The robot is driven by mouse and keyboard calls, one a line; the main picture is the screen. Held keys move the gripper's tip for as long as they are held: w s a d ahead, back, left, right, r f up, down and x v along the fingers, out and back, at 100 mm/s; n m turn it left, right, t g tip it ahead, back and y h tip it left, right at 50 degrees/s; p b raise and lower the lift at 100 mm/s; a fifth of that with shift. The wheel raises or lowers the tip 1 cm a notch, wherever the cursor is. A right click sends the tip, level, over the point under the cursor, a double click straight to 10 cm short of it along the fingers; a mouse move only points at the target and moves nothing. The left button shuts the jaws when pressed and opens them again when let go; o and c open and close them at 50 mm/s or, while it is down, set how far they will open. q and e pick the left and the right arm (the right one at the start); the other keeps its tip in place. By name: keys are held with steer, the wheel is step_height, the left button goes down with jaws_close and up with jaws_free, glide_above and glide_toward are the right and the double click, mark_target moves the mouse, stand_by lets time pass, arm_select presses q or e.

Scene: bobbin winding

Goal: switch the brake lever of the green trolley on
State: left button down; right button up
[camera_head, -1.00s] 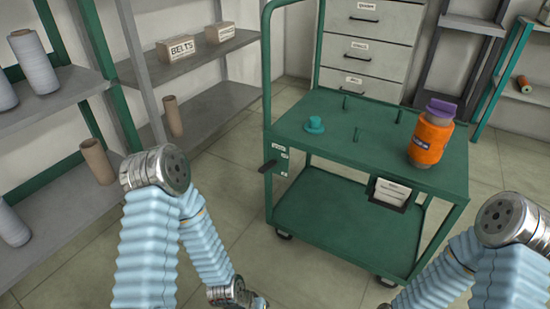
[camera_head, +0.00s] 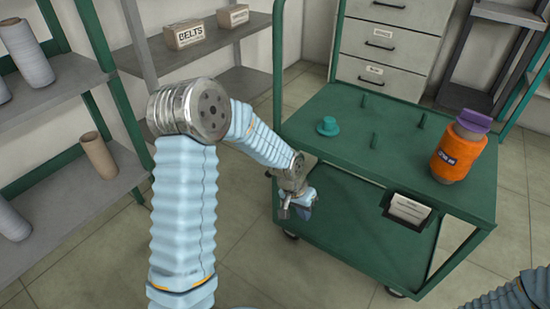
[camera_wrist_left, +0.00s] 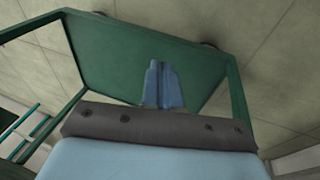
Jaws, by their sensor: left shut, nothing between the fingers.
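The green trolley (camera_head: 350,165) stands at the center right, with its lower shelf (camera_head: 365,235) partly behind my left arm. My left gripper (camera_head: 303,208) is beside the trolley's near left corner, below the top's level, with closed, empty fingers. The brake lever is mostly or wholly hidden behind my left wrist, so its position cannot be read. In the left wrist view the blue fingers (camera_wrist_left: 161,86) are together in front of a green trolley panel (camera_wrist_left: 115,60); no lever is clear there. I cannot tell whether they touch the trolley. My right gripper is out of view.
Shelves (camera_head: 60,95) stand left, drawers (camera_head: 385,45) behind. Floor is clear front left.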

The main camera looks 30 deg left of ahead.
arm_select(q)
steer(key=a+r+y, duration=0.1)
steer(key=a+r, duration=0.3)
steer(key=r, duration=0.4)
steer(key=w+a+r+y, duration=0.1)
steer(key=a+r, duration=0.3)
steer(key=r, duration=0.5)
steer(key=w+a+r+p, duration=0.1)
steer(key=a+r, duration=0.4)
steer(key=r, duration=0.4)
steer(key=shift+w+t+y, duration=0.2)
steer(key=shift+t+y, duration=0.1)
steer(key=shift+y, duration=0.1)
steer(key=f, duration=0.3)
steer(key=w+f, duration=0.1)
steer(key=f, duration=0.6)
steer(key=shift+w+b, duration=0.35)
steer(key=shift+s+f, duration=0.25)
steer(key=shift+f, duration=0.7)
steer(key=shift+s+f, duration=0.25)
steer(key=shift+f, duration=0.7)
